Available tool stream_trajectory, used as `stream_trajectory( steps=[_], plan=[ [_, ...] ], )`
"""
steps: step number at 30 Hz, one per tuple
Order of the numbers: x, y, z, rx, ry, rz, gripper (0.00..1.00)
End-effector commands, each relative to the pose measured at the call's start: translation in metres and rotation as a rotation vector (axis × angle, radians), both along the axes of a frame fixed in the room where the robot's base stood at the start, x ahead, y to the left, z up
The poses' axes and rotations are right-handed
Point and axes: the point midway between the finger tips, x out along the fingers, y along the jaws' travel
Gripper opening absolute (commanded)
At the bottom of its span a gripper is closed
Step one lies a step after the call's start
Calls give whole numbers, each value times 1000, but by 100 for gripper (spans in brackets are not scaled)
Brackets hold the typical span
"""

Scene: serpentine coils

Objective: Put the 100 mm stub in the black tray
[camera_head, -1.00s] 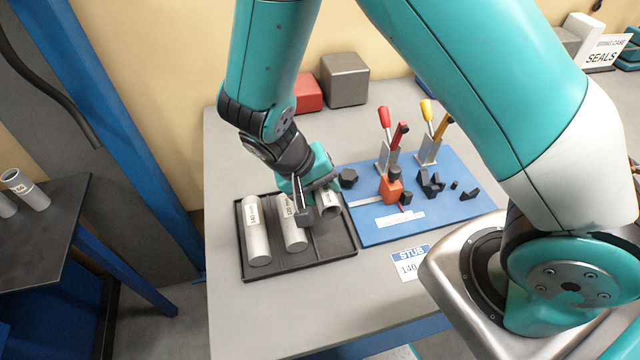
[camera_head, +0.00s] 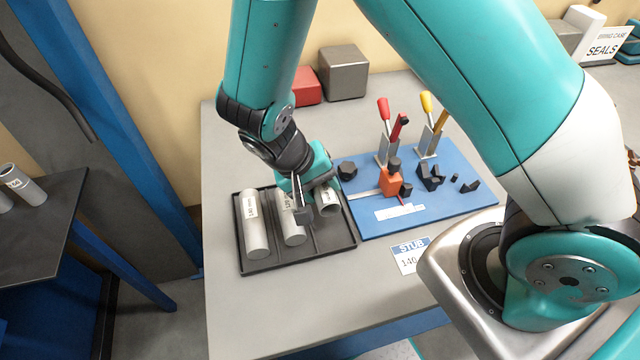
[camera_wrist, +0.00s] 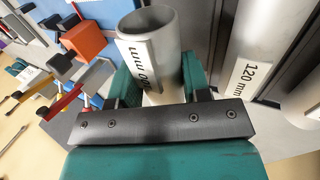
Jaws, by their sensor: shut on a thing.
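The 100 mm stub (camera_head: 329,204) is a short pale grey tube with a white label. My gripper (camera_head: 308,198) is shut on it, at the right compartment of the black tray (camera_head: 335,240). Whether the stub rests on the tray floor I cannot tell. In the wrist view the stub (camera_wrist: 158,30) sits between the green fingers, its open end facing up and its label partly readable. The 140 mm stub (camera_head: 256,225) lies in the tray's left compartment. The 120 mm stub (camera_head: 290,222) lies in the middle one, partly hidden by my gripper.
A blue mat (camera_head: 440,205) with upright levers, an orange block (camera_head: 391,182) and small black parts lies right of the tray. A stub card (camera_head: 411,254) lies in front. Red (camera_head: 307,86) and grey (camera_head: 343,73) blocks stand behind. The bench front left is clear.

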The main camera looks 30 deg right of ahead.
Motion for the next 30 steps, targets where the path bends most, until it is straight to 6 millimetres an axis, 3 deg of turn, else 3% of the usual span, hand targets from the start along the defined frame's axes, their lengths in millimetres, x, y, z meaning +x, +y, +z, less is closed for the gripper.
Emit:
stream_trajectory(
  steps=[18, 30],
  plan=[
    [0, 0, -24, 0, 0, 0, 15],
    [0, 0, -25, 0, 0, 0, 15]
  ],
)
